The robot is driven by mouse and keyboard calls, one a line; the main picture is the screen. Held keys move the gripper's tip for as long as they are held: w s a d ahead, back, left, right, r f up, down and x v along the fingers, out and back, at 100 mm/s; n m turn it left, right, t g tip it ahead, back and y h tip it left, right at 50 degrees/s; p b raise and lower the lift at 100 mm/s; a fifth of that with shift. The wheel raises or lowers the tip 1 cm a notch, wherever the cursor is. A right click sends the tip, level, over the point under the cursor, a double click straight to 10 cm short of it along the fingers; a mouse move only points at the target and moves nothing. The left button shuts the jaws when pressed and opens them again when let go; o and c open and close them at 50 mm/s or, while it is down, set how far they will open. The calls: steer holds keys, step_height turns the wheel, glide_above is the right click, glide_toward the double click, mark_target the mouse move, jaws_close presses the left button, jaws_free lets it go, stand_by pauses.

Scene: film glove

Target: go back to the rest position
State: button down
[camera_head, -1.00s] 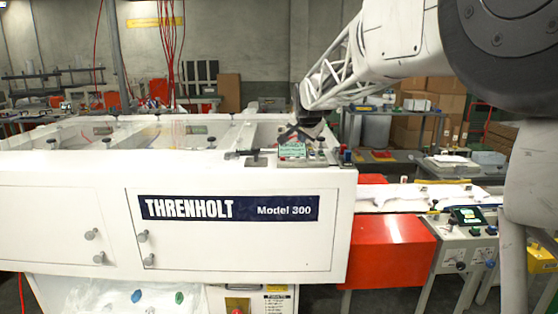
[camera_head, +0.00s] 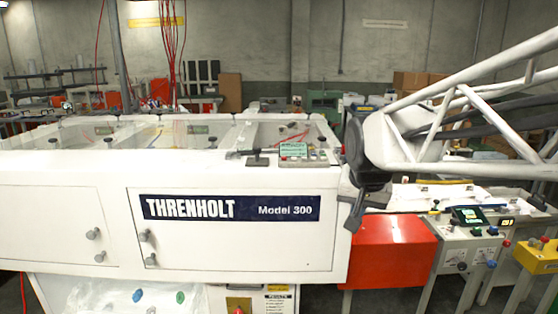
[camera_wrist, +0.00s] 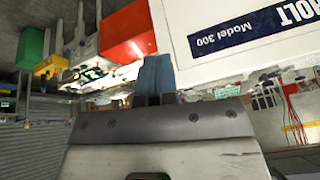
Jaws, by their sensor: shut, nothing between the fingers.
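My gripper (camera_head: 353,212) hangs in front of the right end of the white Threnholt Model 300 machine (camera_head: 100,225) in the head view. Its fingers point down, above and left of the red box (camera_head: 392,246). In the wrist view the fingers of my gripper (camera_wrist: 156,75) are together and hold nothing. They show against the white machine (camera_wrist: 220,18), with the red box (camera_wrist: 124,32) beside them. I cannot tell how far the fingertips are from the machine's side.
A control box with a green display (camera_head: 295,148) sits on the machine's top. A bench with a screen panel (camera_head: 468,215) stands right of the red box, and a yellow box (camera_head: 538,256) stands at the far right. Cardboard boxes (camera_head: 415,82) are stacked behind.

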steer(key=s+d+f+n+g, duration=0.1)
steer(key=s+f, duration=0.4)
steer(key=s, duration=0.5)
steer(key=s+d+f+n+g, duration=0.1)
steer(key=s+f, duration=0.3)
steer(key=s, duration=0.7)
steer(key=shift+s+f+n, duration=0.3)
steer(key=shift+f, duration=0.05)
